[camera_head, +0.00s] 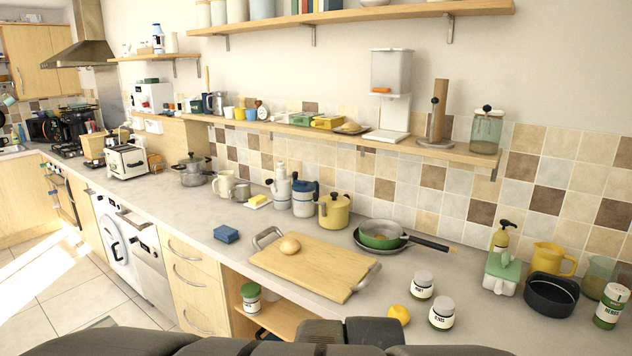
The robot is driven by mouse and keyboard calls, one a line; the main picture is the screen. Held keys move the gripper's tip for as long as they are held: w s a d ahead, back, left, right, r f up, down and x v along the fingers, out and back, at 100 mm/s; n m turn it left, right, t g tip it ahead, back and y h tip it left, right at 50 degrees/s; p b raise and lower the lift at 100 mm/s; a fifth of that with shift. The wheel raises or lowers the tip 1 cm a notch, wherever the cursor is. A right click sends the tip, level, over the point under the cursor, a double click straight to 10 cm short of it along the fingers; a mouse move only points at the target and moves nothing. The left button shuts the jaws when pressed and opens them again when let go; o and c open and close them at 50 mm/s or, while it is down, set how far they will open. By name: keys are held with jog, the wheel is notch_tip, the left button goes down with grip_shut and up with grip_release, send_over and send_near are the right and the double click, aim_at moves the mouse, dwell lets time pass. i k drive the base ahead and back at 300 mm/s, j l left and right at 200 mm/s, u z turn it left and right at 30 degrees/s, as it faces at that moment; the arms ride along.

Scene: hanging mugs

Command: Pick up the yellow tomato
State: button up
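A small round yellow thing, likely the yellow tomato (398,314), sits on the grey counter near its front edge. A pale brown round thing (290,246), perhaps a potato or bun, lies on the cutting board (318,272). Dark parts of my own body show along the bottom edge of the view. My gripper's fingers cannot be made out there.
The white jars (422,285) and (441,314) stand close to the yellow thing. A green pan (380,235) is behind the board, and a black pot (551,296) is to the right. A blue sponge (226,234) lies left of the board. A shelf (345,137) runs above the counter.

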aim_at(400, 311)
jog(key=k+l, duration=0.2)
jog(key=l+z, duration=0.1)
jog(key=k+j, duration=0.1)
jog(key=k, duration=0.25)
jog(key=z, duration=0.1)
jog(key=i+l+u, duration=0.5)
jog(key=i+l, duration=0.15)
jog(key=i+l+u, duration=0.25)
jog(key=l, duration=0.3)
